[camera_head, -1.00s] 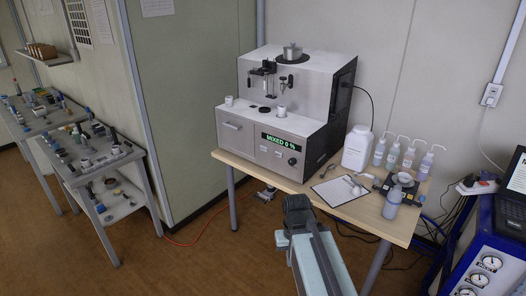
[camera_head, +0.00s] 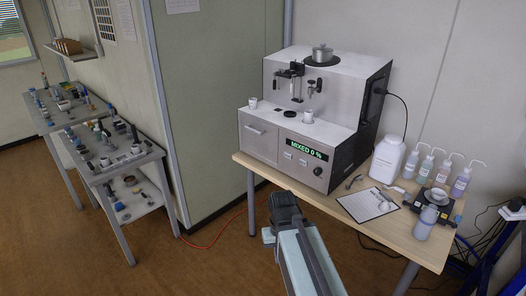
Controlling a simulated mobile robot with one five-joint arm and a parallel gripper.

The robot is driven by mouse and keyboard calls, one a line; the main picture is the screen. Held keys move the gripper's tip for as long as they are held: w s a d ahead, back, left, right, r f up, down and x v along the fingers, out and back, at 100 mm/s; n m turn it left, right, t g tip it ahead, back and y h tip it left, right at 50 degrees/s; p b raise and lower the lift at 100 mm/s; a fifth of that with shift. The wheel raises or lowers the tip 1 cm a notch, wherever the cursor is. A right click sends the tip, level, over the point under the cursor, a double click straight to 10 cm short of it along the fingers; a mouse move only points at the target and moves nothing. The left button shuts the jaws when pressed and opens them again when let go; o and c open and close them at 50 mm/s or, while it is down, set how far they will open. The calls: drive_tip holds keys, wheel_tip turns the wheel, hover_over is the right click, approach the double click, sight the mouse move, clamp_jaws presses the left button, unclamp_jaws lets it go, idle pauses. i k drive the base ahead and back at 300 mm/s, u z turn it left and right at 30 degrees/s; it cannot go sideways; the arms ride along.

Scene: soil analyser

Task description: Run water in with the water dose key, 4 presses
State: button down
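The soil analyser (camera_head: 345,103) stands on a wooden table, a pale box with a dark right side. Its green display (camera_head: 304,148) reads "MIXED 0 %". Small keys (camera_head: 288,156) sit under the display, with a round dark knob (camera_head: 318,171) to their right. The key labels are too small to read, so I cannot tell which is the water dose key. My gripper (camera_head: 284,202) is low in front of the table's left part, apart from the analyser. It shows from behind and its fingers are hidden.
A white jug (camera_head: 387,160), several wash bottles (camera_head: 443,170), a clipboard (camera_head: 366,205) and a small scale with a dish (camera_head: 432,213) are right of the analyser. Two cups (camera_head: 308,116) stand on its ledge. A wall panel and cluttered benches (camera_head: 112,160) are at left.

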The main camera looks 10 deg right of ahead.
sight(287, 155)
drive_tip(key=u, duration=0.6)
drive_tip(key=i, duration=1.15)
drive_tip(key=u, duration=0.5)
drive_tip(key=k, duration=0.9)
drive_tip(key=u, duration=0.2)
drive_tip(key=i, duration=0.95)
drive_tip(key=z, duration=0.05)
